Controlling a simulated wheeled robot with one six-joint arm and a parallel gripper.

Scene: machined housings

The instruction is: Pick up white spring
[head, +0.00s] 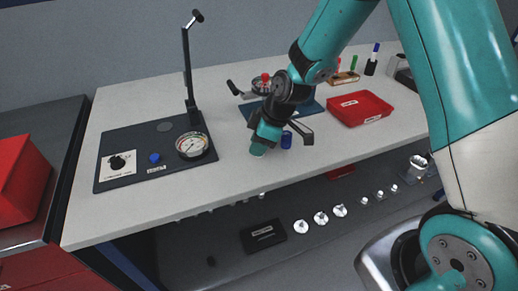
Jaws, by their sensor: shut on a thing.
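My gripper (280,136) is low over the front part of the white table, pointing down. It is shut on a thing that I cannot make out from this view.
A dark panel with a gauge (192,145) and lever post (188,75) stands left on the table (235,170). A red tray (360,108) lies right of the gripper. A blue mat (310,107) lies behind it. A lower shelf holds several pale round parts (321,218).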

